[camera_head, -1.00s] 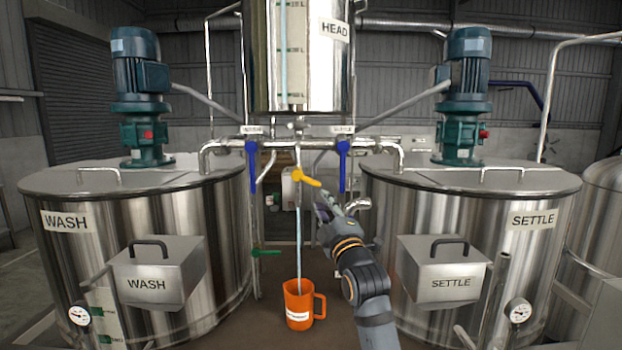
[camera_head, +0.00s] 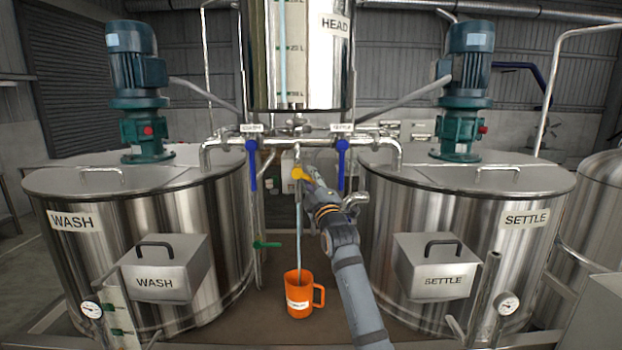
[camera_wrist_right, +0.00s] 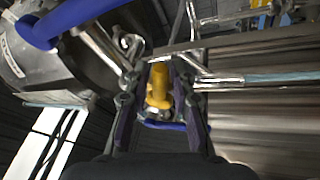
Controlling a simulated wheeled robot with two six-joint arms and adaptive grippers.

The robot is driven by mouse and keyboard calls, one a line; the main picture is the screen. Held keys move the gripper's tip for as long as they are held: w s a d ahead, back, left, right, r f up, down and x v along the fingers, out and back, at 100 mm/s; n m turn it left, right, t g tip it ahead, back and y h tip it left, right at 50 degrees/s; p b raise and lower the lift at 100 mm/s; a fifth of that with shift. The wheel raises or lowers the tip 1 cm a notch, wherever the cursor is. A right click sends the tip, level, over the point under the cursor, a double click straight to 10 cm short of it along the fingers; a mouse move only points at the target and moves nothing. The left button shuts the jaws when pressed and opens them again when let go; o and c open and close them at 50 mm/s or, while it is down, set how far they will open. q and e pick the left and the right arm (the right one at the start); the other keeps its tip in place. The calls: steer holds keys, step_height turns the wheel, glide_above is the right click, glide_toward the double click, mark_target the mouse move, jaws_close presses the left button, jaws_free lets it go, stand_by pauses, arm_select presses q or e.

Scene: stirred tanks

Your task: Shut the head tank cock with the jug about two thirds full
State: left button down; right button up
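The head tank (camera_head: 298,60) hangs at top centre in the head view. Its yellow cock handle (camera_head: 299,173) is on the pipe below it. A thin pale stream (camera_head: 299,228) runs from the cock down into the orange jug (camera_head: 297,296), which stands upright on the floor plate. The level inside the jug cannot be told. My right gripper (camera_head: 308,178) is at the yellow handle. In the right wrist view, the yellow handle (camera_wrist_right: 158,88) lies between the two fingers (camera_wrist_right: 159,100), which stand apart with narrow gaps beside it. My left gripper is out of view.
The wash tank (camera_head: 150,225) stands left and the settle tank (camera_head: 470,220) right. Blue valve levers (camera_head: 252,165) and (camera_head: 342,165) hang down on either side of the yellow handle. A green lever (camera_head: 267,245) is low at left. The space around the jug is clear.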

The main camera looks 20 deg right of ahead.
jaws_close()
steer(key=shift+d+r+n, duration=0.1)
steer(key=shift+r+n, duration=0.05)
steer(key=shift+n, duration=0.25)
steer(key=shift+d+r+n+g+y, duration=0.15)
steer(key=shift+n+g+y, duration=0.2)
steer(key=shift+n, duration=0.25)
steer(key=shift+s+n+y+b, duration=0.1)
steer(key=shift+n+y+b, duration=0.3)
steer(key=shift+n, duration=0.3)
steer(key=shift+r+n+g, duration=0.25)
steer(key=shift+r+n, duration=0.1)
steer(key=shift+n, duration=0.35)
steer(key=shift+r+n+g+y, duration=0.25)
steer(key=shift+n+g, duration=0.15)
steer(key=shift+n, duration=0.3)
